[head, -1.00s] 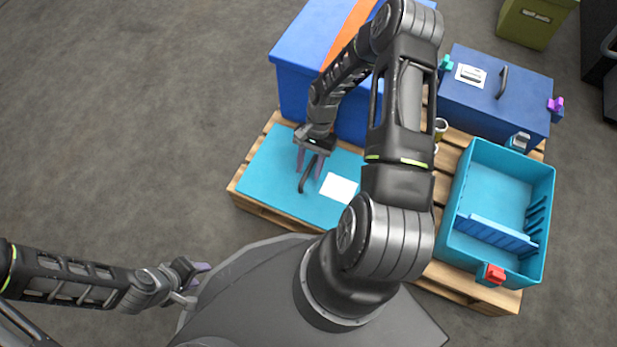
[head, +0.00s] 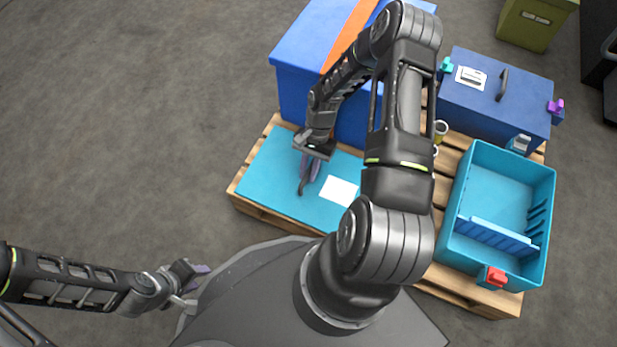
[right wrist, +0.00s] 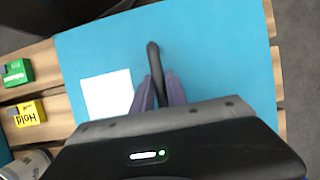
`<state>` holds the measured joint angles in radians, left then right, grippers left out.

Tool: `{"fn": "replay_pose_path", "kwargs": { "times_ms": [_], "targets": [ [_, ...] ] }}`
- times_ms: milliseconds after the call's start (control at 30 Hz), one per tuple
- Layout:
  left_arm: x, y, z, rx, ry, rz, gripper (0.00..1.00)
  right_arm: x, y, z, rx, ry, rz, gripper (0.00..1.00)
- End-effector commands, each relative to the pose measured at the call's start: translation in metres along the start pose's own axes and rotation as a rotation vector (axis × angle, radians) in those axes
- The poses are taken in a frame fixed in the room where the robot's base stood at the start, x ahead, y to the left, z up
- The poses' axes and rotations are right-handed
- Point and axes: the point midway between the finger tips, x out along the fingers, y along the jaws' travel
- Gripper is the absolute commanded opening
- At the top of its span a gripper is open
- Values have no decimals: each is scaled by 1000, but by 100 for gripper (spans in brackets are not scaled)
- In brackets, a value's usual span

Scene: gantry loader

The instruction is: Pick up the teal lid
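The teal lid (head: 265,175) lies flat on the left part of the wooden pallet, with a white label and a dark bar handle. It also fills much of the right wrist view (right wrist: 220,60). My right gripper (head: 311,172) is down at the lid, its purple fingers closed on both sides of the handle (right wrist: 153,58). The handle's front end sticks out beyond the fingers. My left gripper (head: 196,286) hangs at the lower left, away from the pallet; its finger gap is unclear.
A blue box with an orange stripe (head: 345,38) stands right behind the lid. A teal open bin (head: 549,205) with a divider and red clip is at right, a navy handled case (head: 470,98) behind it. Small green (right wrist: 17,73) and yellow (right wrist: 28,114) blocks lie on the slats.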

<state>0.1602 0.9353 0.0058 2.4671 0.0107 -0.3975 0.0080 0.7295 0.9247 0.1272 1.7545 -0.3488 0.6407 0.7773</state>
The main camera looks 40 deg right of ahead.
Motion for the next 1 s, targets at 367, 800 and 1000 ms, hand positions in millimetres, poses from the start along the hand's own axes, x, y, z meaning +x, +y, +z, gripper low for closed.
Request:
{"fn": "replay_pose_path", "kwargs": {
  "times_ms": [367,800,1000],
  "targets": [
    [0,0,0,0,0,0,36,0,0,0,0,0,0,0],
    [0,0,0,0,0,0,36,0,0,0,0,0,0,0],
    [0,0,0,0,0,0,36,0,0,0,0,0,0,0]
  ]
}}
